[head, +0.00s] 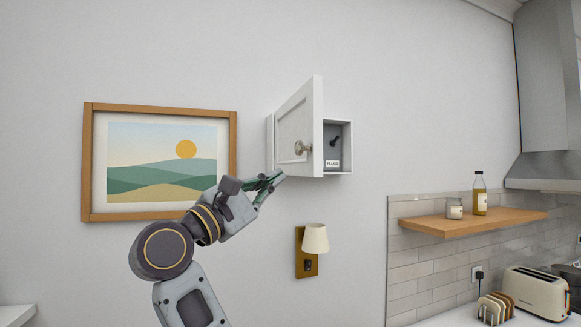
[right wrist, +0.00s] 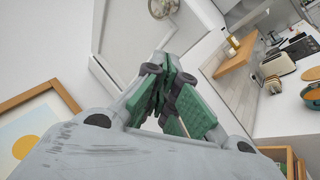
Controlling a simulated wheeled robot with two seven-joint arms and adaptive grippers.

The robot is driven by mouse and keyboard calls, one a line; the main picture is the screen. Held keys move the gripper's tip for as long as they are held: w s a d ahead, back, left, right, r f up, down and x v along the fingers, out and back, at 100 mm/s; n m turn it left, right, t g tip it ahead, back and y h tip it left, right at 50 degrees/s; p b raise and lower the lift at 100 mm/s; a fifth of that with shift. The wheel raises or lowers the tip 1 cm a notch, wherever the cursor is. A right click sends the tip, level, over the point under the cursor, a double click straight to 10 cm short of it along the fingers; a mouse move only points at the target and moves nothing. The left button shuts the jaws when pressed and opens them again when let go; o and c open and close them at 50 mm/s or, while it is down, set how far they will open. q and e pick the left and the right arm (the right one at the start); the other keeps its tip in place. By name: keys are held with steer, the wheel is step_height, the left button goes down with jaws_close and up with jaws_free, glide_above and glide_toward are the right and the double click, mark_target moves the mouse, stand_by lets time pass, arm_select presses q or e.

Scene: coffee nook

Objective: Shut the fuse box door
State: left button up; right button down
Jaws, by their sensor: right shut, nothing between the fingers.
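The white fuse box (head: 346,122) is on the wall with its panelled door (head: 287,118) standing open, swung out to the left. A round metal knob (head: 301,148) is on the door's face. Inside the box are a dark switch and a label reading "FUSES". My right gripper (head: 280,176) is shut and empty by the door's lower edge; I cannot tell whether it touches. In the right wrist view its fingers (right wrist: 170,68) are together in front of the door (right wrist: 125,38), with the knob (right wrist: 163,7) at the top. My left gripper is not in view.
A framed landscape picture (head: 159,205) hangs left of the box, behind my right arm. A wall lamp (head: 315,239) is below the box. A wooden shelf (head: 470,224) with a jar and bottle is to the right, above a toaster (head: 536,293). The wall above is clear.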

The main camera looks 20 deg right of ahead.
steer(key=s+a+r+m+y, duration=0.3)
steer(key=s+a+y, duration=0.3)
steer(key=s, duration=0.2)
steer(key=shift+a+t, duration=0.3)
steer(key=shift+a, duration=0.05)
steer(key=shift+d, duration=0.15)
steer(key=b, duration=0.6)
glide_toward(303, 167)
steer(key=w+d, duration=0.2)
steer(key=w, duration=0.1)
steer(key=shift+w+d+r, duration=0.15)
steer(key=shift+w+d, duration=0.1)
steer(key=shift+d, duration=0.4)
steer(key=shift+d+m, duration=0.1)
steer(key=shift+m, duration=0.2)
